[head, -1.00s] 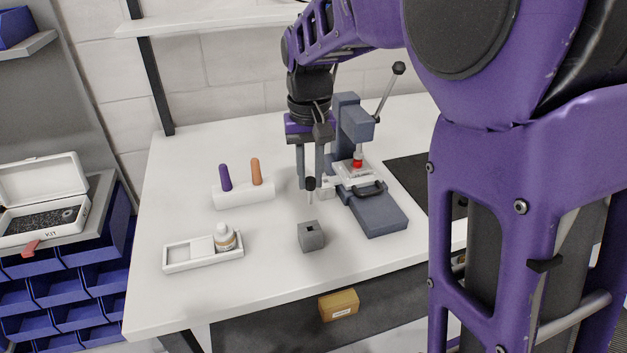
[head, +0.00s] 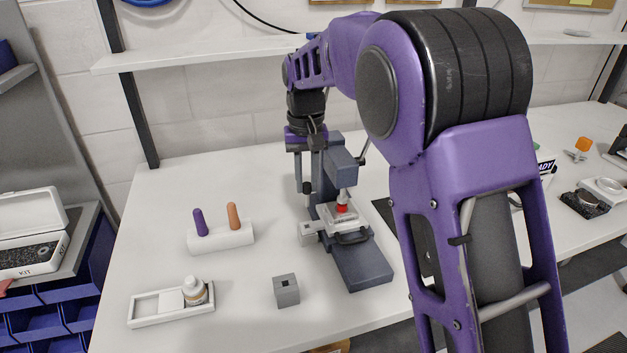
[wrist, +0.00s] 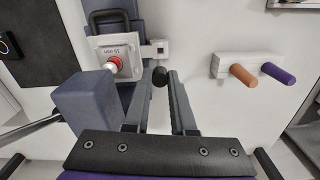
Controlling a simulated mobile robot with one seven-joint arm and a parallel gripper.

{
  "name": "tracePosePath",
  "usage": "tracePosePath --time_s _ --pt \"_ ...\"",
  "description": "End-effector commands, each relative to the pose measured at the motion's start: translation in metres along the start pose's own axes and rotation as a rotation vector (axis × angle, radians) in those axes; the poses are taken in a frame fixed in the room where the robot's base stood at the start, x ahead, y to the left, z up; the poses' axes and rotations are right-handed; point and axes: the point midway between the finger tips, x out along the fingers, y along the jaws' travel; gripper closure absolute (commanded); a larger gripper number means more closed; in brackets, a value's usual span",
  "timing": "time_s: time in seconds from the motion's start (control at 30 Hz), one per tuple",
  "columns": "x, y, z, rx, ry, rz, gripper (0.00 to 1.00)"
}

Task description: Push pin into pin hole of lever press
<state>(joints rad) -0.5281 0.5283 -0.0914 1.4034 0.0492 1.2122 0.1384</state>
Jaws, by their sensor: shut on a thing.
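The blue-grey lever press (head: 362,262) stands on the table, with a white plate and a red-collared part under its head. My gripper (head: 303,188) is shut on the black-knobbed pin (wrist: 160,77), pointing down beside the press head. In the head view the pin (head: 307,187) hangs above the white side block (head: 310,233), apparently apart from it. The pin's lower end is not clear.
A grey block with a square hole (head: 286,291) stands in front. A white holder (head: 220,237) with purple and orange pegs and a white tray (head: 142,313) with a bottle are at left. The press head (wrist: 85,102) is close beside my fingers. My arm hides much of the right side.

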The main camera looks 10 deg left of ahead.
Motion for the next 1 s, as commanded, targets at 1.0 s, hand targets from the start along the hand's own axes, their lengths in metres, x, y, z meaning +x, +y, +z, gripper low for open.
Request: tracePosePath --time_s 1.0 --pt "0.053 0.001 0.0 0.001 0.0 0.0 1.0"
